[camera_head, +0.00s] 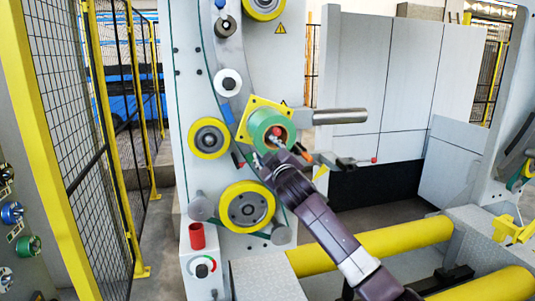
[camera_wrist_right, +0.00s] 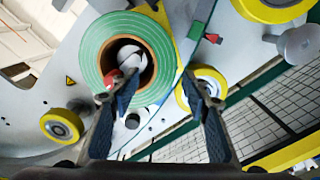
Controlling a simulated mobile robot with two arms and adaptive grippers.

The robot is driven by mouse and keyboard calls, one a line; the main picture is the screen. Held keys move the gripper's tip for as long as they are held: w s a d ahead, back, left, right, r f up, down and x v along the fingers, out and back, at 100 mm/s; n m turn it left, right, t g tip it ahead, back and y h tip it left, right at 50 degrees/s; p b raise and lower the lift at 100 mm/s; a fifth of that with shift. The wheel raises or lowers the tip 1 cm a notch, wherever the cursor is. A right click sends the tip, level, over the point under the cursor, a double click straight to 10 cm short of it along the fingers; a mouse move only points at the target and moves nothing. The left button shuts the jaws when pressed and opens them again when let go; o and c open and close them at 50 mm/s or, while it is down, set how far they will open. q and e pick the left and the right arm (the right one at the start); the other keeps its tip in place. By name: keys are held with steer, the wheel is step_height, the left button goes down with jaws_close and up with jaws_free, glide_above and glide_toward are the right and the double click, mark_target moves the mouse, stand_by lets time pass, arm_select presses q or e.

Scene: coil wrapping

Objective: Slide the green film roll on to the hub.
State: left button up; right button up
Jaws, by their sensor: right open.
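The green film roll (camera_head: 258,125) with a brown core sits at the yellow square plate (camera_head: 243,131) on the grey machine panel. The hub (camera_wrist_right: 130,55) shows inside the core in the right wrist view, with the green roll (camera_wrist_right: 93,58) around it. I cannot tell how deep the roll sits on the hub. My right gripper (camera_head: 268,160) is in front of the roll's lower side. In the right wrist view the gripper (camera_wrist_right: 160,85) is open, its fingers apart near the roll's lower right edge; its left finger overlaps the core's lower rim. My left gripper is not in view.
Yellow-rimmed rollers (camera_head: 209,138) (camera_head: 247,207) flank the roll on the panel. A grey horizontal bar (camera_head: 340,116) sticks out to the right. A red cylinder (camera_head: 197,236) stands below, and spare rolls (camera_head: 27,246) hang at far left. Yellow pipes (camera_head: 375,245) run along the lower right.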

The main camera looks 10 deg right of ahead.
steer(key=shift+s+a, duration=0.25)
steer(key=shift+s, duration=0.95)
